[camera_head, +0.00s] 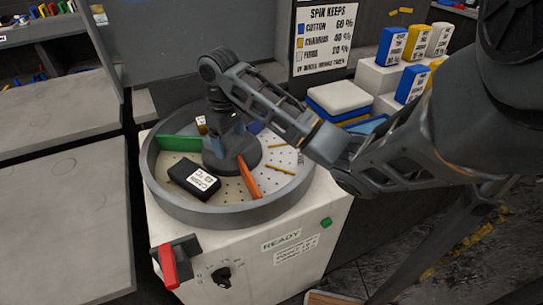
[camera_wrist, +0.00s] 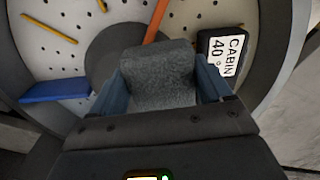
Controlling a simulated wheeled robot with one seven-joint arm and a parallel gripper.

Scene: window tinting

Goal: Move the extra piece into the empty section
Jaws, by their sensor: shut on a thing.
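A round grey drum (camera_head: 230,213) is split into sections by a green divider (camera_head: 180,144), an orange divider (camera_head: 249,179) and a blue divider (camera_wrist: 55,91). My gripper (camera_head: 226,134) is over the drum's centre hub (camera_wrist: 103,57). In the wrist view its blue fingers are shut on a grey speckled block (camera_wrist: 158,75). A black block with a "CABIN 40" label (camera_head: 193,180) lies in the front section, between green and orange; it also shows in the wrist view (camera_wrist: 222,52). Yellow strips (camera_head: 277,146) lie in the right section. My arm hides part of the back section.
A red lever (camera_head: 168,266), a black knob (camera_head: 222,276) and a green button (camera_head: 326,222) are on the drum's white base. Blue, yellow and white blocks (camera_head: 392,46) stand at the back right. A "Spin keeps" sign (camera_head: 326,38) is behind. Grey counters (camera_head: 65,220) lie left.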

